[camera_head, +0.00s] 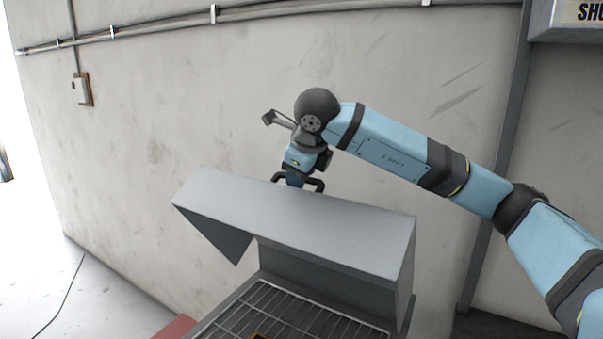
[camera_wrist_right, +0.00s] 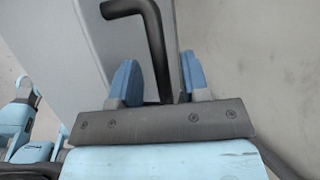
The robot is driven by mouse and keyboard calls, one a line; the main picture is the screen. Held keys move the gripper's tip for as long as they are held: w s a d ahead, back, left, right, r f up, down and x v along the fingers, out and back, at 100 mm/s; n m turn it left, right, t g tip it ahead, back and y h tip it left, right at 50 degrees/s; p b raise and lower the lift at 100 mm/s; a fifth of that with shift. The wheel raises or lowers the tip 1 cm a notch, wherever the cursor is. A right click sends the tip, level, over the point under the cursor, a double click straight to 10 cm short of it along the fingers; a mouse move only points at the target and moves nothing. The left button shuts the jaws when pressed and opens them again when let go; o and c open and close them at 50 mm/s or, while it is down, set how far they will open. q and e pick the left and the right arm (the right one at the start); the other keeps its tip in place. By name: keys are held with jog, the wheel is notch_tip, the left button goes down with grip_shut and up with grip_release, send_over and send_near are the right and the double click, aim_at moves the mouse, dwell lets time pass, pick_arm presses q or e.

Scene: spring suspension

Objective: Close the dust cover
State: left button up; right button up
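The dust cover (camera_head: 300,220) is a grey sheet-metal hood. It stands raised and tilted above a metal box with a wire rack (camera_head: 285,315). A black bar handle (camera_head: 315,185) sits at the cover's far upper edge. My right gripper (camera_head: 296,182) is at this handle, reaching down from above. In the right wrist view, the black handle (camera_wrist_right: 158,50) runs between the two blue fingertips of the right gripper (camera_wrist_right: 160,82). The fingers are apart, with small gaps visible beside the handle. The grey cover (camera_wrist_right: 70,50) fills the left of that view. My left gripper is not in view.
A concrete wall (camera_head: 180,120) stands close behind the cover and my right arm. A dark vertical post (camera_head: 500,170) rises at the right. A red edge (camera_head: 176,327) shows at the lower left. The floor (camera_head: 100,300) at left looks mostly clear, with a thin cable.

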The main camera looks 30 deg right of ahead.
jog(key=shift+s+r, duration=0.1)
jog(key=b+v, duration=0.1)
jog(key=v, duration=1.2)
jog(key=shift+r+b, duration=0.3)
jog(key=shift+b, duration=0.05)
jog(key=shift+s+a, duration=0.1)
jog(key=c, duration=0.5)
jog(key=w+n+g+p, duration=0.1)
jog(key=w+n, duration=0.1)
jog(key=w+d+n+g, duration=0.1)
jog(key=n, duration=0.2)
jog(key=w+r+n+g+p, duration=0.1)
jog(key=w+n, duration=0.1)
jog(key=shift+w+d+n+y+p, duration=0.3)
jog(key=shift+d+p, duration=0.05)
grip_shut()
jog(key=shift+w+d+n+g+y+p, duration=0.8)
jog(key=shift+w+d+n+g+p, duration=1.15)
jog(key=shift+n, duration=2.85)
notch_tip(320, 180, down, 11)
jog(key=a+p, duration=0.1)
jog(key=a, duration=0.1)
jog(key=shift+s+a+f, duration=0.2)
jog(key=shift+a+f, duration=0.05)
jog(key=shift+a, duration=0.05)
